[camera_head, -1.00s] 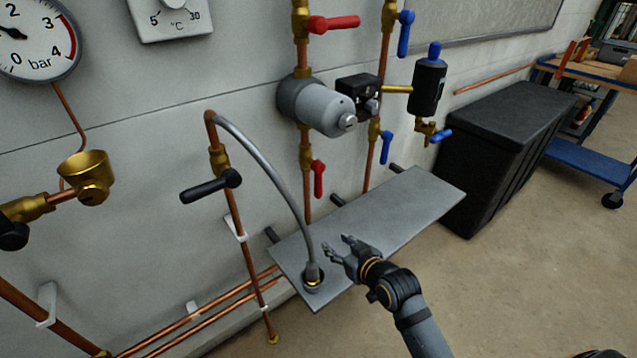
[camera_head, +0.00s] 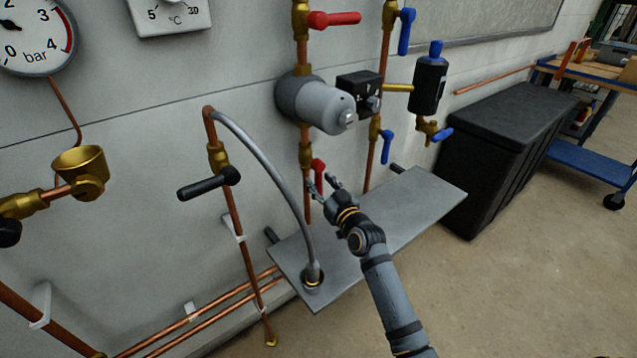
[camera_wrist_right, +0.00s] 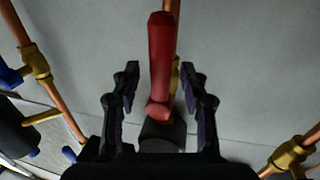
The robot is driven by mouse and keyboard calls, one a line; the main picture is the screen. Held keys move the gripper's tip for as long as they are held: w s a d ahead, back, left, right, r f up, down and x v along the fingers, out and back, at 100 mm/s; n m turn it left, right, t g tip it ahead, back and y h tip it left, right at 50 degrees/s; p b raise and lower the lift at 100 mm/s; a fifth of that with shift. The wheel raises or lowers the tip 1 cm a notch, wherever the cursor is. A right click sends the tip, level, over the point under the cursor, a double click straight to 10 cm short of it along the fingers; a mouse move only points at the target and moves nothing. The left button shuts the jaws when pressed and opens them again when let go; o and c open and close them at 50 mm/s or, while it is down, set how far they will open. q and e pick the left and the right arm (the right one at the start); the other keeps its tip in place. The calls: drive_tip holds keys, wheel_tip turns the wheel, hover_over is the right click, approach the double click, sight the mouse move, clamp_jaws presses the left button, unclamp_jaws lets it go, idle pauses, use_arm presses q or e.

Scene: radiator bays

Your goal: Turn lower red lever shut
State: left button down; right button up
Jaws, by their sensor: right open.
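The lower red lever (camera_head: 318,172) sits on the vertical copper pipe below the grey pump (camera_head: 318,104). It points down along the pipe, and its lower end is partly hidden by my right gripper. My right gripper (camera_head: 323,184) is open at the lever, just in front of it. In the right wrist view the red lever (camera_wrist_right: 160,68) stands between the two spread fingers of my right gripper (camera_wrist_right: 162,88), with gaps on both sides. My left gripper is not in view.
An upper red lever (camera_head: 334,19) points right above the pump. Blue levers (camera_head: 387,146) are on the neighbouring pipe. A grey shelf (camera_head: 425,205) lies below, with a grey hose (camera_head: 268,165) at its left end. A black chest (camera_head: 500,150) stands right.

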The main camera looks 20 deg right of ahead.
drive_tip(key=shift+w+a, duration=0.15)
drive_tip(key=shift+w, duration=0.75)
clamp_jaws()
